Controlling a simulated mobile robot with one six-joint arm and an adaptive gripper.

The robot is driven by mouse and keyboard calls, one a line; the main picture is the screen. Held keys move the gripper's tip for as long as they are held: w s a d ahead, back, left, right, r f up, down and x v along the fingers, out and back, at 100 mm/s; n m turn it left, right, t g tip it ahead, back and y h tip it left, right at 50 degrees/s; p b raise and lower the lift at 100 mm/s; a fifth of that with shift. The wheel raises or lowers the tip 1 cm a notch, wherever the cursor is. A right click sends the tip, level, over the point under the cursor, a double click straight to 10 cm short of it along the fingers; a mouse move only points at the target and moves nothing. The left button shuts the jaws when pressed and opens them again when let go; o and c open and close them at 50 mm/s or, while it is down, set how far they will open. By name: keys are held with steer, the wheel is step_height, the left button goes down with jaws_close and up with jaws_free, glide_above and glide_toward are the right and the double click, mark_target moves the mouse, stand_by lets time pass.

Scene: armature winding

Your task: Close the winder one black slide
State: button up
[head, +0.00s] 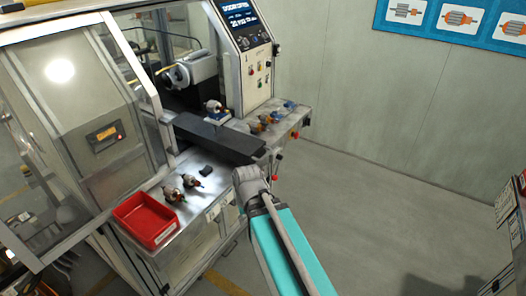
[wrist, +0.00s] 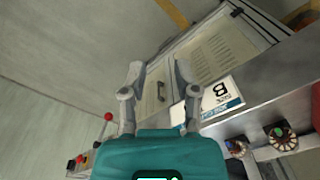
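The black slide (head: 222,140) is a long dark bar in the head view, sticking out of the winder (head: 185,70) over the work table towards the front edge. A small armature on a mount stands on the bench behind it. My gripper (head: 250,176) is just beyond the slide's outer end, at the table's front edge; I cannot tell if they touch. In the wrist view, my gripper (wrist: 158,72) has its two fingers spread with nothing between them. The slide is not clearly seen in the wrist view.
A red bin (head: 146,220) and several armatures (head: 190,181) lie on the table left of the slide. More coloured parts (head: 268,120) stand right of it. A labelled front panel (wrist: 215,98) is close to the gripper.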

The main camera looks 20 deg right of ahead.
steer(key=w+r+m, duration=0.1)
steer(key=m, duration=0.1)
steer(key=w+d+m+y+p, duration=0.1)
steer(key=w, duration=0.1)
steer(key=w+d+r+m+t+p, duration=0.1)
steer(key=w+m, duration=0.1)
steer(key=shift+d+r+m, duration=0.25)
steer(key=shift+r+m, duration=0.05)
steer(key=shift+r, duration=0.05)
jaws_close()
steer(key=w+d+r+m+t+y+p, duration=0.2)
steer(key=w+d+r+m, duration=0.4)
steer(key=m, duration=0.5)
steer(key=w+d+r+m+t+y+p, duration=0.1)
steer(key=w+d+r+m+t+p, duration=0.3)
steer(key=w+d+m, duration=0.4)
steer(key=shift+d+r+m+y+p, duration=0.4)
steer(key=shift+d+r+m, duration=0.5)
steer(key=shift+d+m, duration=0.65)
steer(key=shift+w, duration=0.1)
